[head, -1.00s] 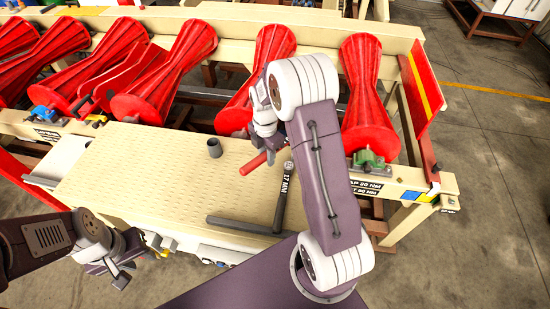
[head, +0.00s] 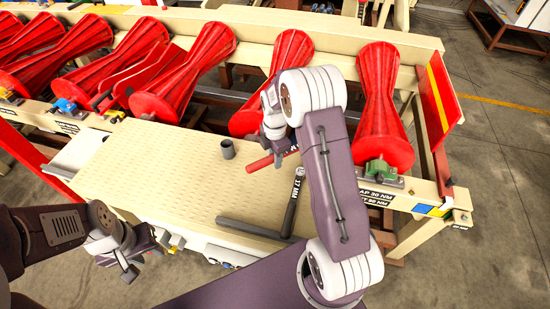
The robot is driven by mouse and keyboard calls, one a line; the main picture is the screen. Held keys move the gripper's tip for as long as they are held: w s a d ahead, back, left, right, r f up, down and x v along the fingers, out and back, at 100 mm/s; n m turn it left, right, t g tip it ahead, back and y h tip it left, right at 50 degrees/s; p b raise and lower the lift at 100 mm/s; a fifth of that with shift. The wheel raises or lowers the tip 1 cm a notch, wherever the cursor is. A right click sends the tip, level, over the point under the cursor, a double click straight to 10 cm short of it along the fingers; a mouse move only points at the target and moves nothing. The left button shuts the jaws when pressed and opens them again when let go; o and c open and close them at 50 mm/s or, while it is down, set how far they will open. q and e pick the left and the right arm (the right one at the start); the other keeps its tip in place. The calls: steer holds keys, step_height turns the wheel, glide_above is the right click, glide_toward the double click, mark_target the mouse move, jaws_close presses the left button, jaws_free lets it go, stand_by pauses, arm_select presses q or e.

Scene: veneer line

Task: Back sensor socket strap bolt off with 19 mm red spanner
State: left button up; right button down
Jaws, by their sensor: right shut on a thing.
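The red spanner (head: 259,163) shows as a short red bar above the right part of the tan bench top. My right gripper (head: 273,143) is shut on it; my own arm hides the rest of the spanner and part of the grip. My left gripper (head: 128,270) hangs low at the left, by the bench's front edge, apart from the spanner; its jaw gap is unclear. A grey L-shaped tool marked 17 MM (head: 294,205) lies on the bench. I cannot make out the sensor socket strap bolt.
A dark cup-like cylinder (head: 227,148) stands on the bench top (head: 150,170). Red waisted rollers (head: 381,105) line the back, one above a green block (head: 380,168). Torque labels (head: 377,200) sit on the right rail. The bench's left part is clear.

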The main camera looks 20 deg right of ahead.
steer(key=shift+f+b, duration=0.55)
steer(key=shift+f, duration=0.3)
steer(key=shift+r, duration=0.1)
steer(key=shift+s+d+n, duration=0.65)
steer(key=shift+s+n, duration=0.6)
steer(key=shift+s, duration=0.25)
steer(key=shift+s+d+n, duration=0.65)
steer(key=shift+s+n, duration=0.55)
steer(key=shift+s, duration=0.3)
steer(key=shift+s+d+n, duration=0.65)
steer(key=shift+s+n, duration=0.6)
steer(key=shift+s, duration=0.25)
steer(key=shift+w+a+m, duration=0.3)
steer(key=shift+w, duration=0.05)
steer(key=shift+w+a+m, duration=0.25)
steer(key=shift+w+m, duration=0.05)
steer(key=shift+w, duration=0.05)
